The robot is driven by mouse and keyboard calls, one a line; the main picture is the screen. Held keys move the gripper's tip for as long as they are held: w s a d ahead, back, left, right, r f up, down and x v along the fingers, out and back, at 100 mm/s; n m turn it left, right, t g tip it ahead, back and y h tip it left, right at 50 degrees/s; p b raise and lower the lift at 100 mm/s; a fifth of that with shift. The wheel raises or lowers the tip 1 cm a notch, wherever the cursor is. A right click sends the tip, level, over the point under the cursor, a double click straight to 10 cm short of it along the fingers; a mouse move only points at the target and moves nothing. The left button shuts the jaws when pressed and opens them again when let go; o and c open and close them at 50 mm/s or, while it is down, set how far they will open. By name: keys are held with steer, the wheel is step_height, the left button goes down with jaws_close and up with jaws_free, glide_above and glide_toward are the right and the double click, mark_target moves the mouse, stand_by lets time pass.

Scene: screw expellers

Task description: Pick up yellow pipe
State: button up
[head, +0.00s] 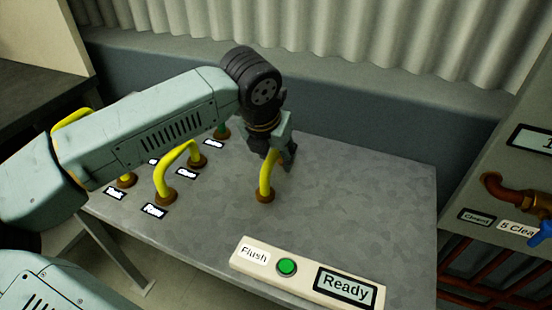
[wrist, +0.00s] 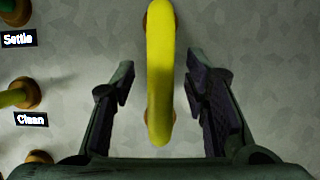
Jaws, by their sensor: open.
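A yellow pipe (head: 265,182) with a brown end flange stands on the grey table, below my gripper (head: 275,158) in the head view; its upper part is hidden by the gripper. In the wrist view the yellow pipe (wrist: 160,75) runs lengthwise between the two fingers of my gripper (wrist: 160,92). The fingers are open, one on each side, with a gap to the pipe on both sides. Another yellow pipe (head: 163,173), bent into an arch, stands to the left on brown flanges. A further yellow pipe (head: 70,116) is partly hidden behind my arm.
The grey table (head: 350,200) is clear to the right of the pipe. A panel with a green button (head: 287,267) and a "Ready" display (head: 344,286) lies at the front edge. Several small labels lie at left. A cabinet with a brown pipe (head: 510,190) and blue valve handle (head: 540,233) stands at right.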

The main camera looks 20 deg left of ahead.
steer(key=shift+w+f, duration=0.1)
steer(key=shift+f, duration=0.2)
steer(key=shift+c, duration=0.4)
jaws_close()
steer(key=shift+r, duration=0.1)
